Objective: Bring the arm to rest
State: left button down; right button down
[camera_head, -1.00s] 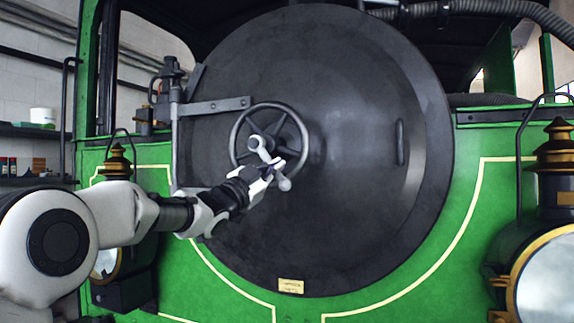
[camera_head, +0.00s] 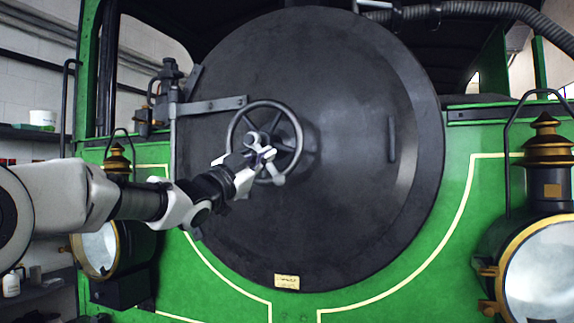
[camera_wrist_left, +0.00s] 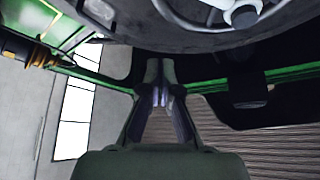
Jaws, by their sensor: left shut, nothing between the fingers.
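My left arm comes in from the left in the head view. Its gripper (camera_head: 263,156) is in front of the grey handwheel (camera_head: 265,103) on the round black smokebox door (camera_head: 345,110). A pale handle with rounded ends (camera_head: 278,180) shows at the wheel's middle, partly hidden by the gripper. In the left wrist view the fingers (camera_wrist_left: 160,65) are together and empty. The wheel rim (camera_wrist_left: 180,15) and a pale handle end (camera_wrist_left: 243,15) are at the top there, apart from the fingertips. My right gripper is in neither view.
A brass-rimmed lamp (camera_head: 545,265) stands at the right and another lamp (camera_head: 97,250) at the left, close below my forearm. A metal hinge strap (camera_head: 215,105) crosses the door's left side. A shelf (camera_head: 30,133) is at the far left.

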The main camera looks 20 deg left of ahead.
pick_arm(q)
jog(key=w+f+n+g+y+b, duration=0.1)
jog(key=w+f+n+g+y, duration=0.2)
jog(key=f, duration=2)
jog(key=f+n+g+y, duration=0.1)
jog(key=f+n+g, duration=0.3)
jog(key=f, duration=1.8)
jog(key=s+f+n+g+y, duration=0.1)
jog(key=s+f+g, duration=0.1)
jog(key=s+f, duration=0.5)
jog(key=s+d+f+n+g, duration=0.1)
jog(key=s+f+g, duration=0.1)
jog(key=f, duration=0.8)
jog(key=s+f+n+g+y, duration=0.1)
jog(key=s+f+g, duration=0.1)
jog(key=s+f, duration=0.5)
jog(key=s+f+n+g, duration=0.1)
jog(key=s+f+g, duration=0.1)
jog(key=s+f, duration=0.4)
jog(key=s+f+g+y, duration=0.1)
jog(key=s+f+g, duration=0.2)
jog(key=s, duration=1.1)
jog(key=s+a+f+n+g+y, duration=0.1)
jog(key=s+f+g, duration=0.2)
jog(key=s+f, duration=0.5)
jog(key=shift+s+f+n, duration=0.3)
jog(key=shift+s+f, duration=0.1)
jog(key=shift+s, duration=0.85)
